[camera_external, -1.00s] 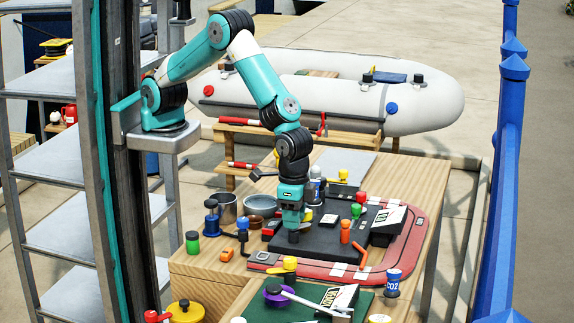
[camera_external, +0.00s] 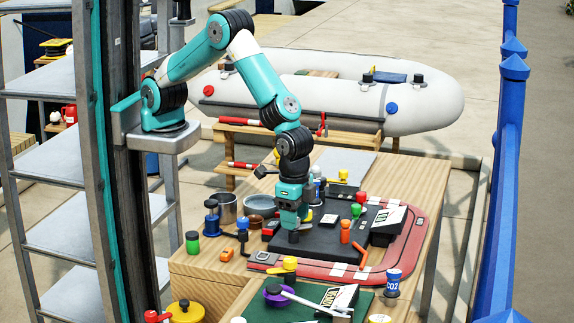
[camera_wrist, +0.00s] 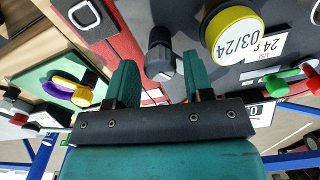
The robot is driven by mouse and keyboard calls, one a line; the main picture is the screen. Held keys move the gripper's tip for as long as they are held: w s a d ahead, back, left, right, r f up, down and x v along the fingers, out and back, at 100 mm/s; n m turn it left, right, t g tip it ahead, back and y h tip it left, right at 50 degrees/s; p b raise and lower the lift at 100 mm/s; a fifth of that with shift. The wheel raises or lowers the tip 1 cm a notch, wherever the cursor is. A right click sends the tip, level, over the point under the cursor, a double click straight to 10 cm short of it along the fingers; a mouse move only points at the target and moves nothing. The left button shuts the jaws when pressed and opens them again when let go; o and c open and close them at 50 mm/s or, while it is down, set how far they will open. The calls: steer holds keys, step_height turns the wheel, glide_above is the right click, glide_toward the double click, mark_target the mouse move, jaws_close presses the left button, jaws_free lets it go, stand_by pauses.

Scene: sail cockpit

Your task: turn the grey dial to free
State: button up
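The grey dial (camera_wrist: 160,42) is a small dark knob with a lighter grey end, on the dark panel (camera_wrist: 185,18). In the wrist view it shows between the two fingers of my gripper (camera_wrist: 160,68), with a visible gap on either side. My gripper is open. In the external view my gripper (camera_external: 291,218) points straight down, just above the dial (camera_external: 293,237), which is mostly hidden under it. I cannot tell how deep the fingers reach around it, nor read any marks beside it.
A yellow-rimmed round label (camera_wrist: 235,33) is close to the right finger. An orange-topped peg (camera_external: 345,235), a green peg (camera_external: 356,211) and a tilted display box (camera_external: 388,224) stand right of my gripper. A blue-handled part (camera_external: 243,232) stands left.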

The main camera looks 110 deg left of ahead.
steer(key=shift+o, duration=0.5)
step_height(320, 180, up, 17)
steer(key=b, duration=0.2)
steer(key=shift+r, duration=0.15)
steer(key=shift+s, duration=0.1)
steer(key=shift+m, duration=0.5)
step_height(320, 180, down, 18)
steer(key=p, duration=0.3)
steer(key=shift+r, duration=0.25)
